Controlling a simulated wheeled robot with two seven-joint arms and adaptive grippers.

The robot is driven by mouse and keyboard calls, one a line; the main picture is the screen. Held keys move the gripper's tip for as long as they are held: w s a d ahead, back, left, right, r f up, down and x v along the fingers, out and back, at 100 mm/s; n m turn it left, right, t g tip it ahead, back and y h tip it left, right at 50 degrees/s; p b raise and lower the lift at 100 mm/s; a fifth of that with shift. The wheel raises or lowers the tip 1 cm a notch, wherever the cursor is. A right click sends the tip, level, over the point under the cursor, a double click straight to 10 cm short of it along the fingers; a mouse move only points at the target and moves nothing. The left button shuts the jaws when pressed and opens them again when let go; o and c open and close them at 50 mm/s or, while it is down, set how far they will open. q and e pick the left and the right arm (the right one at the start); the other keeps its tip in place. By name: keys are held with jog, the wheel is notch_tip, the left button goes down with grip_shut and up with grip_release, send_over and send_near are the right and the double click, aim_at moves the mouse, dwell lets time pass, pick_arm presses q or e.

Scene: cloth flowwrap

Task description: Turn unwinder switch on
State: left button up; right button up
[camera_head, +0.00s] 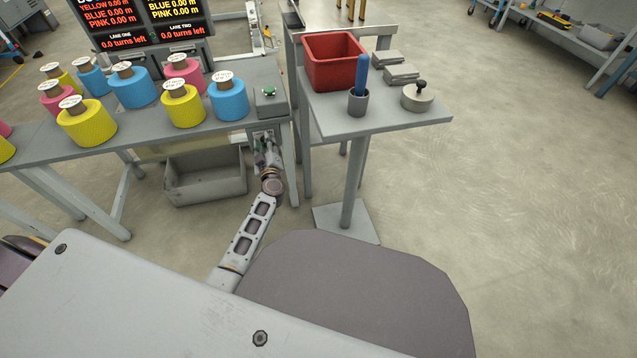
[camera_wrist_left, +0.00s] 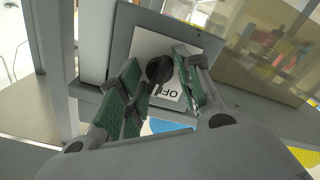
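The unwinder switch (camera_wrist_left: 158,69) is a black rotary knob on a white label on a grey plate. "OFF" is readable beside it, upside down, in the left wrist view. My left gripper (camera_wrist_left: 160,76) has its green-padded fingers on either side of the knob. The fingers are apart, with a small gap showing on the left; I cannot tell whether the right one touches. In the head view, my left gripper (camera_head: 265,148) is at the right end of the bench, below its top, and hides the switch. My right gripper is not in view.
A grey bin (camera_head: 205,180) is below. The right-hand side table (camera_head: 390,122) holds a red box (camera_head: 333,62), a cup (camera_head: 358,103) and a knobbed weight (camera_head: 417,97).

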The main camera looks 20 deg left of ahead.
pick_arm(q)
jog(key=shift+n+b, duration=0.9)
jog(key=shift+b, duration=1)
jog(key=shift+p+v, duration=0.6)
jog(key=shift+v, duration=0.7)
jog(key=p+v, duration=0.4)
jog(key=v, duration=0.7)
jog(key=w+d+f+m+h, duration=0.1)
jog(key=w+d+m+h, duration=0.2)
jog(key=d+m+h, duration=0.4)
jog(key=shift+d+f+m+h, duration=0.3)
jog(key=shift+d+h, duration=2.3)
jog(key=shift+d, duration=1.9)
